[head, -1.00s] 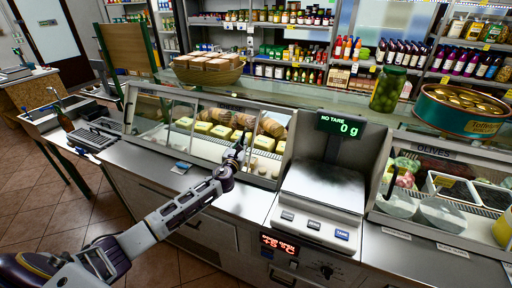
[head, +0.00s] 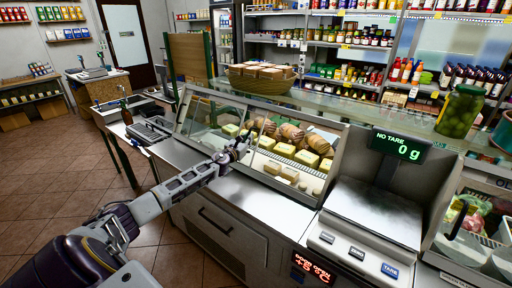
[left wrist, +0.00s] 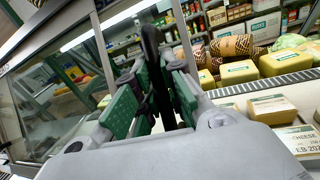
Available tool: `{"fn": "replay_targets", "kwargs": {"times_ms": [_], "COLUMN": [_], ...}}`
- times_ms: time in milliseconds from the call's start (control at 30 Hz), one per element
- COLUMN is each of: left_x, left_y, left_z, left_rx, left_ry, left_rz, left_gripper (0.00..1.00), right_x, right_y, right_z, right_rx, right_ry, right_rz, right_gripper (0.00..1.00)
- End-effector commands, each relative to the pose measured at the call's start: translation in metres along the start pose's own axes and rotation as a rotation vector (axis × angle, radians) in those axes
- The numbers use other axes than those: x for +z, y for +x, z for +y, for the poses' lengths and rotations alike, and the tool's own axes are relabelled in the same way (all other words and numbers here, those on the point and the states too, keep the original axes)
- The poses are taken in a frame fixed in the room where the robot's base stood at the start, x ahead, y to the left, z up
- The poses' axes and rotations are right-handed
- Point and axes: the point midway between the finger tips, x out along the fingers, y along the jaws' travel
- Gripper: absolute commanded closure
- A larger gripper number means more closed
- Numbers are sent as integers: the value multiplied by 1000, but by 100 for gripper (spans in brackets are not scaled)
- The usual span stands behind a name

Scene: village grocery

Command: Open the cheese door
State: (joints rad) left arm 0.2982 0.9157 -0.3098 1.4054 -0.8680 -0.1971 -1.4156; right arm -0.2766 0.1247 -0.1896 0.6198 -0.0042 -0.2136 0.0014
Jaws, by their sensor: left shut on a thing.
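The cheese case (head: 262,186) has a slanted glass front, and its cheese door (head: 203,128) is a glass pane standing toward the left side. The right part of the front looks uncovered, with yellow cheese blocks (head: 284,150) visible inside. My left gripper (head: 240,148) is at the front of the case, shut on the dark upright door handle (left wrist: 151,42). In the left wrist view the green-padded fingers (left wrist: 150,95) close around it, with glass to the left and cheeses to the right. The handle's lower part is hidden by the fingers. My right gripper is not in view.
A scale (head: 374,218) reading 0 g stands right of the case. A red display (head: 312,267) below reads door open and about +6°C. A basket (head: 262,79) and a pickle jar (head: 460,111) stand on the glass shelf above. Tiled floor (head: 60,165) is free at left.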

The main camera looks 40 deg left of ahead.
Motion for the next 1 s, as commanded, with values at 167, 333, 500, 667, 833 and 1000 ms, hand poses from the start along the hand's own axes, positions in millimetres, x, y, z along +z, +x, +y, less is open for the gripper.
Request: {"fn": "replay_targets", "kwargs": {"times_ms": [167, 333, 500, 667, 833, 1000], "left_x": [-4, -3, -3, -3, -3, -2], "left_y": [3, 4, 4, 4, 4, 4], "left_z": [16, 21, 22, 21, 21, 21], "left_rx": [1, 1, 1, 1, 0, 0], "left_ry": [1, 1, 0, 0, 0, 0], "left_rz": [1, 1, 1, 1, 1, 1], "left_gripper": [100, 100, 100, 100, 67, 66], "right_x": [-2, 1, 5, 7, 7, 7], "right_y": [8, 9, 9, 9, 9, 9], "right_z": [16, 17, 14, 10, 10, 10], "right_rx": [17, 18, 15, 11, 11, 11], "right_ry": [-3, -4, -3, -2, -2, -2], "right_rz": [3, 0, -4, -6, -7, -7], "right_gripper": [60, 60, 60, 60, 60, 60]}}
